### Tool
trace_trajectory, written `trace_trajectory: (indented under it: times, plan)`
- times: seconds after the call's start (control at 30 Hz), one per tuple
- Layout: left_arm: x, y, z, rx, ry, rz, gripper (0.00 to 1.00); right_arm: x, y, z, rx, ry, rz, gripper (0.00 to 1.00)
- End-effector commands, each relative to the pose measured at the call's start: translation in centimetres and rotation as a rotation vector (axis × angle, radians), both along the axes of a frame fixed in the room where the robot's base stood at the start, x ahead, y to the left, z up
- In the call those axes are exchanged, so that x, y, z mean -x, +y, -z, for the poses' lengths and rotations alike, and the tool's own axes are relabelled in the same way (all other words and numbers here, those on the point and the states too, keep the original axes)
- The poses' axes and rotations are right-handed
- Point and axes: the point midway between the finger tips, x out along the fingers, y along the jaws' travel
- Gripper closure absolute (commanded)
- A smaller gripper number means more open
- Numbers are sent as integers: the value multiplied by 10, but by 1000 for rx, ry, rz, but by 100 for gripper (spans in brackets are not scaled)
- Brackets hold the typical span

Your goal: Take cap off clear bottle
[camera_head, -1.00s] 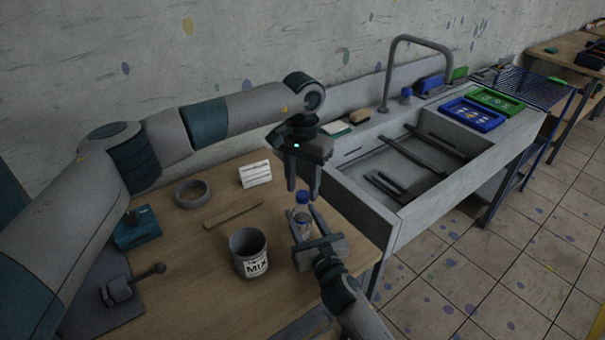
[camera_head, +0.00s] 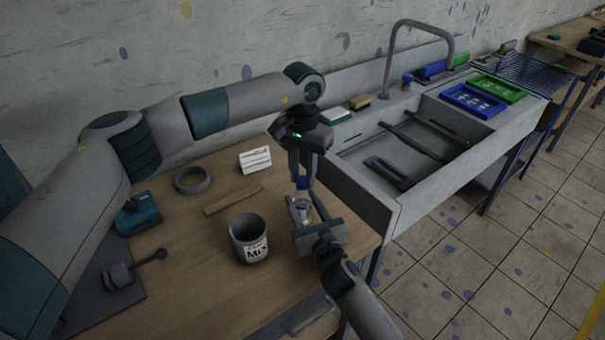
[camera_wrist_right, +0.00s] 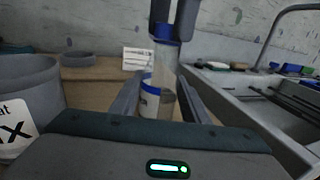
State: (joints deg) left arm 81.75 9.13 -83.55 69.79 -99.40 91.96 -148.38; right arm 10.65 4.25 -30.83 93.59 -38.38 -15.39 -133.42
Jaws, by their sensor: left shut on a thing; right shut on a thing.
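The clear bottle (camera_head: 304,213) stands upright near the table's right edge, with a label low on its side. It also shows in the right wrist view (camera_wrist_right: 166,75). My right gripper (camera_head: 305,205) is shut on the bottle's body from the front. The blue cap (camera_head: 302,182) sits at the top of the bottle, and it shows in the right wrist view too (camera_wrist_right: 163,32). My left gripper (camera_head: 303,178) points straight down from above and is shut on the cap. Its fingers partly hide the cap.
A grey MIX cup (camera_head: 249,240) stands left of the bottle. The sink (camera_head: 400,160) is to the right.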

Motion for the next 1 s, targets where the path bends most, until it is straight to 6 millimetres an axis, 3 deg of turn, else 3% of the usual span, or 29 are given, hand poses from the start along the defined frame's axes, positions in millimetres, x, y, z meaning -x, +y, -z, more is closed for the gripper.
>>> trace_trajectory:
  times: [1.0]
  plan:
    - [0, 1, -1, -1, -1, -1458, 100, 0, -1, 0, -1, 1, 1, 100]
